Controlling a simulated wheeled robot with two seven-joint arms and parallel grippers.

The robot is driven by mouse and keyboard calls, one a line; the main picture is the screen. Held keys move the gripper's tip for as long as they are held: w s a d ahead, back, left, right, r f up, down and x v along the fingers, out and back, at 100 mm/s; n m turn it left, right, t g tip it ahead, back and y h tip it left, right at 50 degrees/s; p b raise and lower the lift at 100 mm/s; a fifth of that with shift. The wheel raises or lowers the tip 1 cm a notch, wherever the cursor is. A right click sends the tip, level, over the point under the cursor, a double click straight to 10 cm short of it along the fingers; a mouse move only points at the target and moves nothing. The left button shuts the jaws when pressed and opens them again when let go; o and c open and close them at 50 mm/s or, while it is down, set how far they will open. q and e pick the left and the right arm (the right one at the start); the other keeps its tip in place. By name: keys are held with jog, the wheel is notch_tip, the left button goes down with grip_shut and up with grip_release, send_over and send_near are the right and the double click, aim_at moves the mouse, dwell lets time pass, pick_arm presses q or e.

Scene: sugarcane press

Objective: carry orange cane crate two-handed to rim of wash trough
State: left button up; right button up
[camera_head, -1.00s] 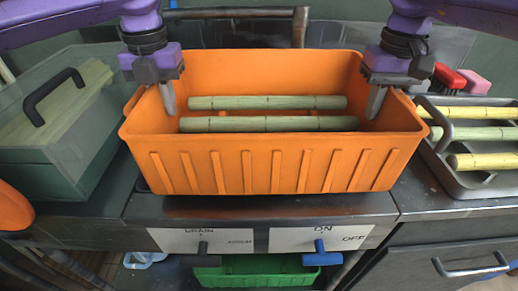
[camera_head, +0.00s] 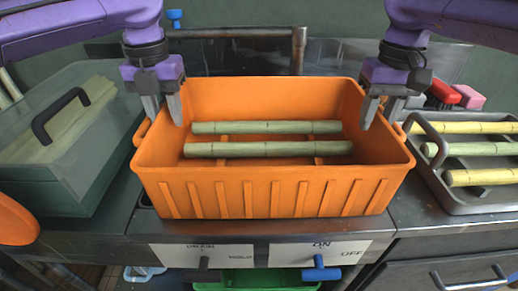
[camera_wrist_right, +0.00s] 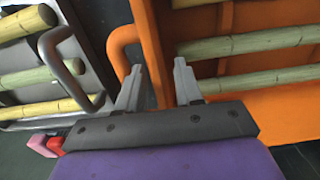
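The orange cane crate (camera_head: 265,190) sits level on the metal wash trough rim (camera_head: 260,226), above the valve panel. Two green cane pieces (camera_head: 266,128) lie inside it. My left gripper (camera_head: 162,110) is open at the crate's left wall, its fingers apart near the wall's top. My right gripper (camera_head: 381,112) is open at the right wall. In the right wrist view its fingers (camera_wrist_right: 158,85) stand apart on either side of the orange wall, with the crate's loop handle (camera_wrist_right: 122,42) beside them. Whether any finger touches the crate I cannot tell.
A lidded grey-green box (camera_head: 60,145) stands close on the left. A grey tray (camera_head: 432,170) with yellow and green canes is close on the right. A labelled panel (camera_head: 260,254) with a blue valve handle (camera_head: 320,272) is below. A metal pipe rail (camera_head: 235,33) runs behind.

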notch_tip(320, 180, up, 38)
jog(key=p, duration=2.5)
